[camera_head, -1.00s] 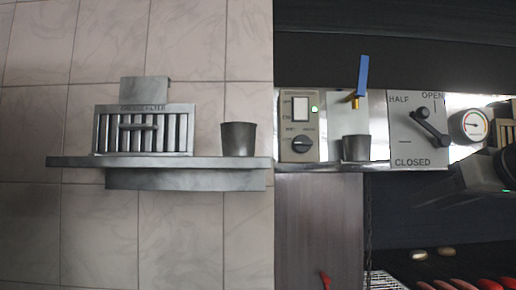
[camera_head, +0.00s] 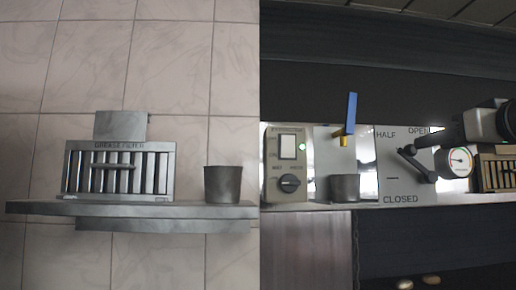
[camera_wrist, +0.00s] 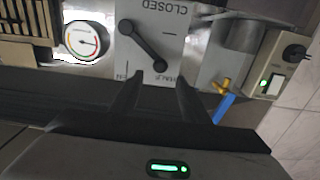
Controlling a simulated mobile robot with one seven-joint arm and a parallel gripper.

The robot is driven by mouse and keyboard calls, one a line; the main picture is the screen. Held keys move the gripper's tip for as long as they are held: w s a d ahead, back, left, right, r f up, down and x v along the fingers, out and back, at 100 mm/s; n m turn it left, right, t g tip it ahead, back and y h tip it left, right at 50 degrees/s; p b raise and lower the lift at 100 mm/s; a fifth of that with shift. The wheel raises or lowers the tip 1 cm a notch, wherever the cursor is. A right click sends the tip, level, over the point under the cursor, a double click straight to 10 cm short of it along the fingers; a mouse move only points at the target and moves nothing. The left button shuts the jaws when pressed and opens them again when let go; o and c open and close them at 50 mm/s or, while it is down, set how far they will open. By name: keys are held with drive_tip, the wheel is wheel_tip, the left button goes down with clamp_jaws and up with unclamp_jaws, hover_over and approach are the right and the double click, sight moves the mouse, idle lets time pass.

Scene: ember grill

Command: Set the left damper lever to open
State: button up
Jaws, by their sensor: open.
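The damper plate (camera_head: 390,180) is a light panel marked HALF, OPEN and CLOSED. Its black lever (camera_head: 417,164) slants from upper left to lower right, between the OPEN and CLOSED words. In the wrist view, the picture is turned over and the lever (camera_wrist: 143,46) lies just beyond the fingertips. In the head view my arm reaches in from the right and partly covers the OPEN corner. Contact with the lever cannot be told.
A round gauge (camera_head: 458,162) sits close right of the plate. Left of it are a metal cup (camera_head: 344,188), a blue-handled valve (camera_head: 351,114) and a switch box (camera_head: 289,165). A grease filter (camera_head: 118,171) and another cup (camera_head: 222,184) stand on the left shelf.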

drive_tip(key=w+p, duration=0.2)
drive_tip(key=w, duration=0.4)
drive_tip(key=shift+w, duration=0.35)
clamp_jaws()
